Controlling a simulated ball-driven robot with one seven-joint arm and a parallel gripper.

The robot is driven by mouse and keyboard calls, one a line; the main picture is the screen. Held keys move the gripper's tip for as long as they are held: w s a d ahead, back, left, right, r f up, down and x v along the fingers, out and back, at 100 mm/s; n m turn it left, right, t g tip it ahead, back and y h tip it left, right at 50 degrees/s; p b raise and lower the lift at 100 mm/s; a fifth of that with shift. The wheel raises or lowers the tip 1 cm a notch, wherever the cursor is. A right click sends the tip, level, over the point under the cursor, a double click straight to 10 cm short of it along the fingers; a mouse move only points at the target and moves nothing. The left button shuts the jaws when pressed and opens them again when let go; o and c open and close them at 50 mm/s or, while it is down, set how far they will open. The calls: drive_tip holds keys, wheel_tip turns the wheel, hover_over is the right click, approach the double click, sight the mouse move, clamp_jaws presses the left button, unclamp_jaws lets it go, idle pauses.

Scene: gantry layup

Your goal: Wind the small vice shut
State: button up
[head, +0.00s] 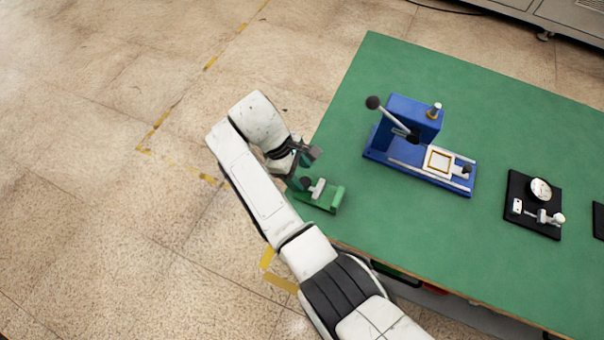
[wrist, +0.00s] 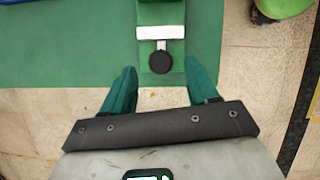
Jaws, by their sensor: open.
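The small green vice (head: 325,202) sits at the near left corner of the green bench. Its pale jaw block (head: 317,188) appears to stand apart from the green end block at its right. In the wrist view the vice (wrist: 160,12) is at the top centre, with the pale jaw block (wrist: 160,32) and a round dark knob (wrist: 160,63) towards me. My gripper (wrist: 159,68) is open, with one teal finger on each side of the knob. I see no clear contact. In the head view my gripper (head: 295,177) is at the knob end and partly hides it.
A blue lever press (head: 410,115) stands on the green bench (head: 480,95), right of the vice. A dial gauge (head: 540,190) sits on a black plate (head: 522,225) farther right. Bare bench lies between vice and press. Tiled floor (head: 90,230) is left of the bench edge.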

sight(305, 183)
drive_tip(key=shift+x, duration=1.1)
drive_tip(key=c, duration=1)
drive_tip(key=shift+c, duration=0.2)
